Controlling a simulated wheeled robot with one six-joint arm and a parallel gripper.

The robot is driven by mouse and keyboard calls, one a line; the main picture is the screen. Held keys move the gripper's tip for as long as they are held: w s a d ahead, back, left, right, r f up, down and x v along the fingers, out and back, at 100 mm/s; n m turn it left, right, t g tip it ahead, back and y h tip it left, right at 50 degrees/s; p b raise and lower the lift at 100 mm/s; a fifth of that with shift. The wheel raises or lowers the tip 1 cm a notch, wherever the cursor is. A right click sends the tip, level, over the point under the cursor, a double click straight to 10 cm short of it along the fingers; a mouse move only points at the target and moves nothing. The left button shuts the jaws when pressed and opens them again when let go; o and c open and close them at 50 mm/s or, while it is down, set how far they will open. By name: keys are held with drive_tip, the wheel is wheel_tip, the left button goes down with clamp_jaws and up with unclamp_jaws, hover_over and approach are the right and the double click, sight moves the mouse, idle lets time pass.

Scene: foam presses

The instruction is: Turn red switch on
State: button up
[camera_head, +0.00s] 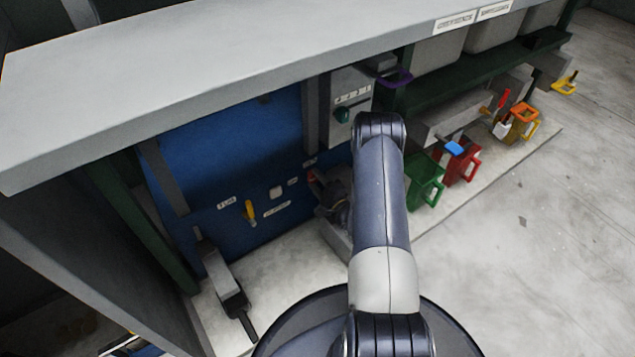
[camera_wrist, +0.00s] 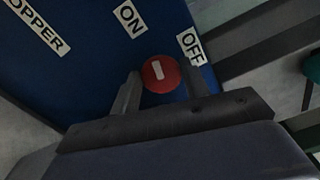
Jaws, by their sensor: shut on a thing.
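The red switch (camera_wrist: 160,74) is a round red knob with a white bar mark on a blue panel. In the wrist view it sits between the two fingers of my gripper (camera_wrist: 163,80), which is shut on it. The white bar points roughly up the picture, leaning slightly toward the ON label (camera_wrist: 130,18); the OFF label (camera_wrist: 192,46) is up and right of the knob. In the head view my gripper (camera_head: 318,186) is at the right part of the blue panel (camera_head: 235,140), and the arm and gripper mostly hide the knob.
A yellow-handled lever (camera_head: 250,211) is left on the panel. A grey box with a green knob (camera_head: 342,115) stands above right. Green (camera_head: 425,180) and red (camera_head: 462,163) containers stand right of my arm. A grey ledge (camera_head: 220,55) overhangs the panel.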

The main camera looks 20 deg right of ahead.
drive_tip(key=shift+n, duration=1.3)
drive_tip(key=shift+f, duration=0.1)
drive_tip(key=o, duration=0.9)
drive_tip(key=s+p, duration=0.1)
drive_tip(key=s, duration=0.2)
drive_tip(key=s+d+p, duration=0.1)
drive_tip(key=s, duration=0.3)
drive_tip(key=s+d+p, duration=0.1)
drive_tip(key=s, duration=0.2)
drive_tip(key=shift+s, duration=0.3)
drive_tip(key=shift+w, duration=0.1)
